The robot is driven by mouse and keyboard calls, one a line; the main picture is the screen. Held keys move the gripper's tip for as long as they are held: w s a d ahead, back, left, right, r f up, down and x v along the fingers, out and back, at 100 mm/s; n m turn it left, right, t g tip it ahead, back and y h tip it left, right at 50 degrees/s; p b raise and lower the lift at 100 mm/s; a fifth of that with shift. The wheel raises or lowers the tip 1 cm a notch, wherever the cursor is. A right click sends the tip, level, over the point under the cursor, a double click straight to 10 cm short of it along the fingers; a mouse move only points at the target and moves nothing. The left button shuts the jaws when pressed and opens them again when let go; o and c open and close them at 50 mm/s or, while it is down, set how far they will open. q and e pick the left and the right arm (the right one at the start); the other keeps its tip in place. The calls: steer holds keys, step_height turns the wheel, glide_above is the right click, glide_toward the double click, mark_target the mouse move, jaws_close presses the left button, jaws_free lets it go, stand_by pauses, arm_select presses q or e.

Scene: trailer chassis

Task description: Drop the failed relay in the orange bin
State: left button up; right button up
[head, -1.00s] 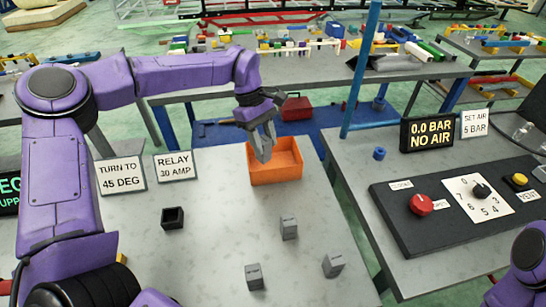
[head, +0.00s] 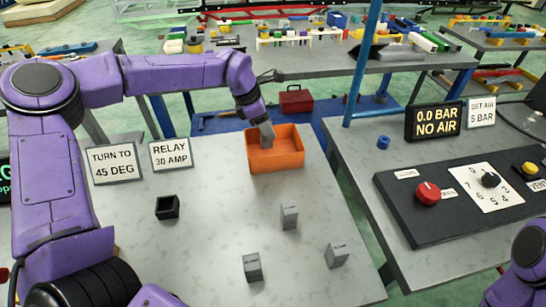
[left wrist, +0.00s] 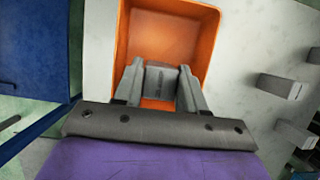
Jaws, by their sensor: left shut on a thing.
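The orange bin (head: 289,160) stands near the far edge of the grey table, and it fills the upper middle of the left wrist view (left wrist: 126,50). My left gripper (head: 266,132) reaches down over the bin's left part. In the left wrist view its fingers (left wrist: 160,90) are shut on a grey block-shaped relay (left wrist: 161,80), which is over the bin's opening. The relay's lower part and its exact height against the rim are hard to tell. My right gripper is not in view; only part of my right arm shows at the lower right.
Grey relay blocks (head: 289,216), (head: 252,267) and (head: 337,254) stand on the table. A black open socket (head: 167,207) is at the left. Signs (head: 171,155) stand behind it. A black control panel (head: 460,195) lies on the right table.

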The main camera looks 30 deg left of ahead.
arm_select(q)
steer(key=shift+f, duration=0.2)
steer(key=o, duration=1.2)
steer(key=shift+c, duration=0.2)
steer(key=b+v, duration=0.1)
steer(key=v, duration=0.9)
steer(key=shift+r, duration=0.25)
steer(key=shift+r, duration=0.1)
